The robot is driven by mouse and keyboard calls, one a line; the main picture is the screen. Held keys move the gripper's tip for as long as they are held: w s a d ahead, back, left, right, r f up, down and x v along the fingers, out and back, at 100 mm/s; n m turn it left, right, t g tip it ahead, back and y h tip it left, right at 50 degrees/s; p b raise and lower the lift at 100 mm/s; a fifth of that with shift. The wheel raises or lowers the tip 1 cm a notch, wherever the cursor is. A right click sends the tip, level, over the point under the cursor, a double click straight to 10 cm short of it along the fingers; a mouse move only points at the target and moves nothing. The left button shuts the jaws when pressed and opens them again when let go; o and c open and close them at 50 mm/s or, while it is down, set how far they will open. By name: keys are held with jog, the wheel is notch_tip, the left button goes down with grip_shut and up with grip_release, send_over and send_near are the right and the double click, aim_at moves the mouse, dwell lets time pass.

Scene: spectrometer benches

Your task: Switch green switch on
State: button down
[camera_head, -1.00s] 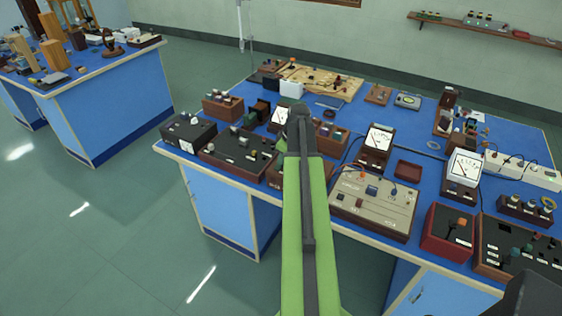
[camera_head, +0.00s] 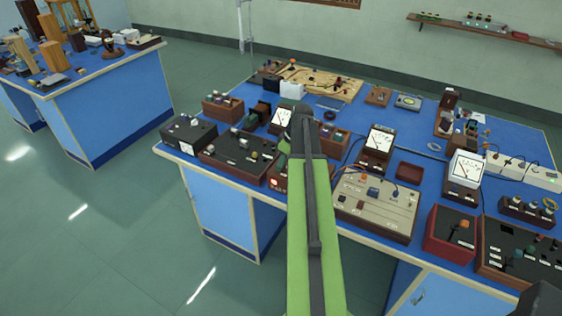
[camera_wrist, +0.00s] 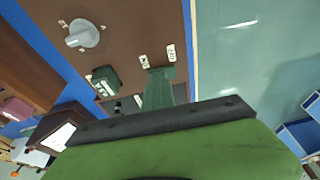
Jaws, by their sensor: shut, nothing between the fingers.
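In the wrist view, a small dark green switch block (camera_wrist: 104,82) with a pale label stands on a brown panel (camera_wrist: 125,30). My gripper (camera_wrist: 158,74) shows as a dark green shut tip over this panel, to the right of the green block and apart from it in the picture. Small white labels (camera_wrist: 170,53) lie just beyond the tip. In the head view, my gripper (camera_head: 284,156) is low over the near side of the bench, largely hidden by my arm. My arm also covers part of a brown box (camera_head: 277,180) there.
A pale grey knob (camera_wrist: 83,34) stands on the brown panel. A dark control box (camera_head: 225,155) sits left of my arm, and a beige panel (camera_head: 375,208) sits right of it. Meters and other boxes crowd the blue bench (camera_head: 420,122). The floor at left is clear.

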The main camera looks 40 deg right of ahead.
jog(key=shift+s+a, duration=0.35)
jog(key=shift+a, duration=0.05)
jog(key=shift+w, duration=0.15)
jog(key=shift+w+r+p, duration=0.1)
jog(key=shift+r+p, duration=0.25)
jog(key=shift+p, duration=0.15)
jog(key=p+v, duration=1.2)
jog(key=v, duration=0.1)
jog(key=shift+w+d+p, duration=0.35)
jog(key=shift+w, duration=0.05)
jog(key=shift+r, duration=0.15)
